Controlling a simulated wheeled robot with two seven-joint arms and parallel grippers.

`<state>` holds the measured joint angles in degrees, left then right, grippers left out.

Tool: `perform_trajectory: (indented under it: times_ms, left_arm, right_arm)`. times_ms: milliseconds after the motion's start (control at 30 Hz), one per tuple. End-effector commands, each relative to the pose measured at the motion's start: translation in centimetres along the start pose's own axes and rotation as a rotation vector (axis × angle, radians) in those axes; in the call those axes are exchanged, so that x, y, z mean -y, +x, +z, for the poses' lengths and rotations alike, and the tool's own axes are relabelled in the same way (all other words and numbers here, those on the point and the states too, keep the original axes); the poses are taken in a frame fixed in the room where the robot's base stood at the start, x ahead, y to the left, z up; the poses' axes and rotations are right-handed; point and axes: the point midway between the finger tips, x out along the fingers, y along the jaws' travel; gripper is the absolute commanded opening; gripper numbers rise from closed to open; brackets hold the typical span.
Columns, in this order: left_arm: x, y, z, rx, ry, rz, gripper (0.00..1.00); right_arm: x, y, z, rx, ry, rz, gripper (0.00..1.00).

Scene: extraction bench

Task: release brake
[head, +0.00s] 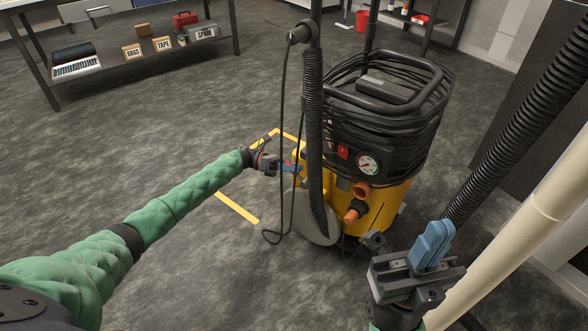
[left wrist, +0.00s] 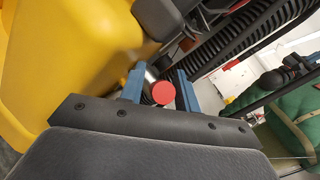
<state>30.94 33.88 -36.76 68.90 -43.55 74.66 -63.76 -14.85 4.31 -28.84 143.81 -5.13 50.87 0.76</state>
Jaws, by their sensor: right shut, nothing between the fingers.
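The yellow extractor (head: 380,207) stands on the floor with black hose coiled around its top. A round red knob end (left wrist: 163,93), which looks like the brake lever's tip, shows in the left wrist view beside the yellow body. My left gripper (head: 291,168) is at the extractor's lower left side. In the left wrist view its blue fingers (left wrist: 159,88) are apart, one on each side of the red end, with a gap visible. I cannot tell whether they touch it. My right gripper (head: 434,245) is shut and empty, right of and nearer than the extractor.
A grey wheel (head: 315,222) and an upright black hose (head: 314,120) stand close to my left gripper. A ribbed hose (head: 525,120) and a cream pipe (head: 520,225) run along the right. A low shelf (head: 110,70) is at back left. The left floor is open.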

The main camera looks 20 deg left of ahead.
Motion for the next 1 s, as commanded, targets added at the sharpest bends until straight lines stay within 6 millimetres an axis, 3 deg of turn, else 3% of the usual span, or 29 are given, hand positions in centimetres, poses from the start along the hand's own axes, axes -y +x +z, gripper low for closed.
perform_trajectory:
  times_ms: [333, 500, 1000]
  left_arm:
    - [0.01, 0.37, 0.04, 0.000, 0.000, 0.001, 0.30]
    - [0.00, 0.35, 0.04, 0.000, 0.000, 0.001, 0.00]
    - [0.59, 0.64, 0.69, -0.074, 0.039, 0.053, 0.00]
  right_arm:
    - [0.00, -0.08, 0.00, 0.002, -0.001, 0.001, 0.00]
    - [0.00, -0.08, 0.02, 0.003, 0.000, 0.001, 0.00]
    - [-0.14, 0.83, -0.08, -0.005, 0.005, 0.006, 0.00]
